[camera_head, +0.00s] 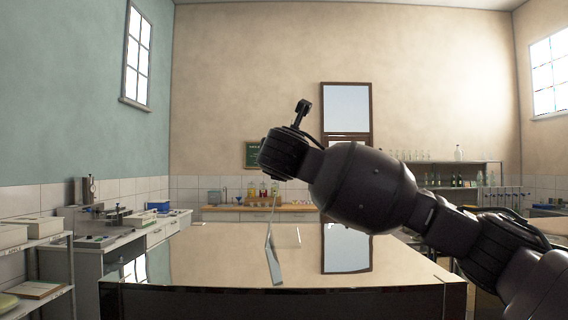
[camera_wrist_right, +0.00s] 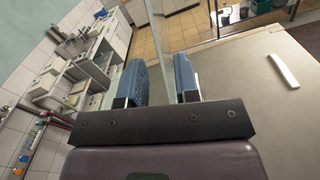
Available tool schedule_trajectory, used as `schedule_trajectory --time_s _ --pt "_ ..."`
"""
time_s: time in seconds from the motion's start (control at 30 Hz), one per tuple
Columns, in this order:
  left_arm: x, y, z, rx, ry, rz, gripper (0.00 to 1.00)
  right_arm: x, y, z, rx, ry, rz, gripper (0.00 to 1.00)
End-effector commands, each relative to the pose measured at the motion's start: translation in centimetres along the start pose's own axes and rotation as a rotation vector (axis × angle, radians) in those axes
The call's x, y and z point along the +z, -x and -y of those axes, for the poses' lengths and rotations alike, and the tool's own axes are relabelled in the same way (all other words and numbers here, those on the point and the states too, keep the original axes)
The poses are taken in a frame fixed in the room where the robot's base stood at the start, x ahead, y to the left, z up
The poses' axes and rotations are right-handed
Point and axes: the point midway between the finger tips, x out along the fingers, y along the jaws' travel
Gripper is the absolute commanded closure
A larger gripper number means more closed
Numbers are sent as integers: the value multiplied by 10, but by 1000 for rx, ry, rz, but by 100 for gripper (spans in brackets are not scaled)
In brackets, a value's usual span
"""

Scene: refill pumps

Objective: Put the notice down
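My right arm reaches in from the right in the head view. Its wrist (camera_head: 285,152) is over the table, and it hides the fingertips there. In the right wrist view my right gripper (camera_wrist_right: 161,82) has its two blue fingers a small gap apart. The notice (camera_wrist_right: 168,50), a thin pale sheet seen nearly edge-on, runs between them. In the head view the notice (camera_head: 270,222) is a thin, slightly tilted strip below the wrist. A greyish strip continues below it, seemingly its reflection in the tabletop. I cannot tell whether its lower edge touches the table. My left gripper is not in view.
The glossy table (camera_head: 205,262) is broad and mostly clear. A small white piece (camera_wrist_right: 283,70) lies on it in the wrist view. Side counters (camera_head: 120,238) with equipment stand at left, and a back counter (camera_head: 235,214) holds bottles.

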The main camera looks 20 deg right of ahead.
Motion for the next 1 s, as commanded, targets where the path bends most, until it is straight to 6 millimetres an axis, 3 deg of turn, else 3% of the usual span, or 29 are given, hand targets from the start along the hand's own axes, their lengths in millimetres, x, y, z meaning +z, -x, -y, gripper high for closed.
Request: schedule_trajectory --time_s 0.13,0.33,1.0 --pt "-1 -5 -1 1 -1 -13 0 0 27 0 3 0 3 70" --pt "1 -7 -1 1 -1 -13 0 0 47 0 2 0 1 70" --pt "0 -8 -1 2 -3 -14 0 1 51 0 0 0 1 70"
